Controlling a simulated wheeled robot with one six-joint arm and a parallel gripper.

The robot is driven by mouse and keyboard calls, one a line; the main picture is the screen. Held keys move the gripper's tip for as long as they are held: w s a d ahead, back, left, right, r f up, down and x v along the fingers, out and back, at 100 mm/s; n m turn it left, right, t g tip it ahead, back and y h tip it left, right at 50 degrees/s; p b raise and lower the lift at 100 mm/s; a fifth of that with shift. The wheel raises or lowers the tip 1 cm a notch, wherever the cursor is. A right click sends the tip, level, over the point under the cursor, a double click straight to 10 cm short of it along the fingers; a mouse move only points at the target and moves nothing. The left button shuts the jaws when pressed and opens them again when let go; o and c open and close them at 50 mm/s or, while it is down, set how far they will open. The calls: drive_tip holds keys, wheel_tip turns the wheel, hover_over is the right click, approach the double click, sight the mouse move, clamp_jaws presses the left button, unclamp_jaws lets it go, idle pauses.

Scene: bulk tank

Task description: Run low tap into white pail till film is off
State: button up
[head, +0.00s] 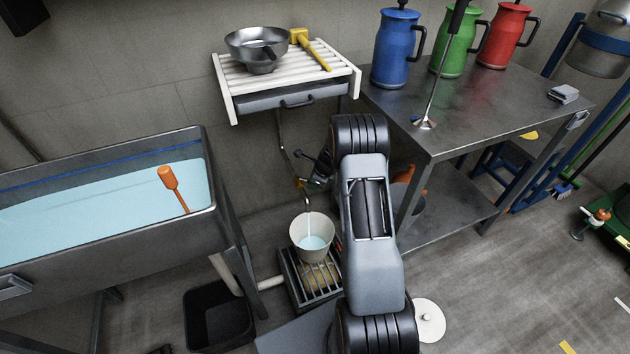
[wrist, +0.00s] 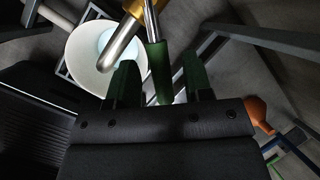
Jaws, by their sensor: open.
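The white pail (head: 299,239) stands upright on a slatted grate under the low tap (head: 300,183). A thin pale stream runs into it, and pale blue liquid shows inside. I cannot make out a film on it. The pail is at the upper left of the wrist view (wrist: 84,75), partly behind the curved metal spout (wrist: 125,37). The tap's green-gripped lever (wrist: 158,72) lies between the two fingers of my gripper (wrist: 160,80). The fingers are open, with a gap visible on each side of the lever. My arm covers part of this area in the head view.
The grate (head: 291,279) sits on the floor beside a black bin (head: 218,318). A tank of blue liquid (head: 208,140) stands left. A slatted shelf (head: 228,73) hangs above the tap. A metal table (head: 480,115) with coloured jugs stands right. A white lid (head: 430,321) lies on the floor.

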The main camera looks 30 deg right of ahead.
drive_tip(key=p+v, duration=0.4)
drive_tip(key=v, duration=1)
drive_tip(key=shift+p, duration=0.3)
drive_tip(key=shift+w+f, duration=0.1)
drive_tip(key=w+f+g+y+b, duration=0.1)
drive_tip(key=f+b, duration=0.1)
drive_tip(key=f, duration=0.2)
drive_tip(key=w+f+g+y+b, duration=0.1)
drive_tip(key=w+f+b, duration=0.1)
drive_tip(key=f+b, duration=0.1)
drive_tip(key=w+f+m+g+y+b, duration=0.1)
drive_tip(key=f+b, duration=0.2)
drive_tip(key=f, duration=0.2)
drive_tip(key=shift+w+a+f, duration=0.15)
drive_tip(key=shift+w+f, duration=0.1)
drive_tip(key=shift+w, duration=0.15)
drive_tip(key=shift+c, duration=0.4)
